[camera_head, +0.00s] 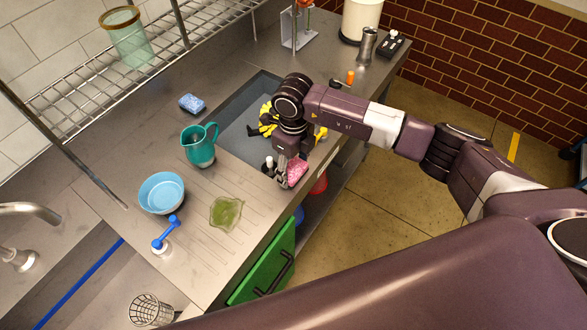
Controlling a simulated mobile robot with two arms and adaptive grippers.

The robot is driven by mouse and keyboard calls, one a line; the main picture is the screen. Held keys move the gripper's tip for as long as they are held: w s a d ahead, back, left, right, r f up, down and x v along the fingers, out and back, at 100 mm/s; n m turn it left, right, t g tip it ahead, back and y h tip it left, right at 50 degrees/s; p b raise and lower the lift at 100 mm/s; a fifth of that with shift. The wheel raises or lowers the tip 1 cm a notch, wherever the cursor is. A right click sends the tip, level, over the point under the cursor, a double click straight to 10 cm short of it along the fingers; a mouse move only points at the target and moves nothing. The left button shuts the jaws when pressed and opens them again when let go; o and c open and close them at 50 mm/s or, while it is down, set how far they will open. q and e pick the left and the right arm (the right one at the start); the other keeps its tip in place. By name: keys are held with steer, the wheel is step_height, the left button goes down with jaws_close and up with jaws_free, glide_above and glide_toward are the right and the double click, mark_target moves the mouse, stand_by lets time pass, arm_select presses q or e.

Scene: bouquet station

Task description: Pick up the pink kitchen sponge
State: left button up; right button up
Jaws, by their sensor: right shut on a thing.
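The fingers and wrist hide part of the sponge. I cannot tell whether the sponge still touches the counter. A blue sponge (192,103) lies farther back on the counter, apart from the gripper. My left gripper is not in view.
A teal pitcher (200,147), a light blue bowl (162,192), a green glass dish (226,212) and a blue-handled brush (166,236) stand left of the gripper. A wire shelf (150,65) runs above the counter's back.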

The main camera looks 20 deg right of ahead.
mark_target(293, 168)
step_height(293, 168, up, 20)
steer(key=b, duration=0.5)
steer(key=shift+f, duration=0.1)
steer(key=o, duration=0.4)
steer(key=c, duration=0.5)
stand_by(0.9)
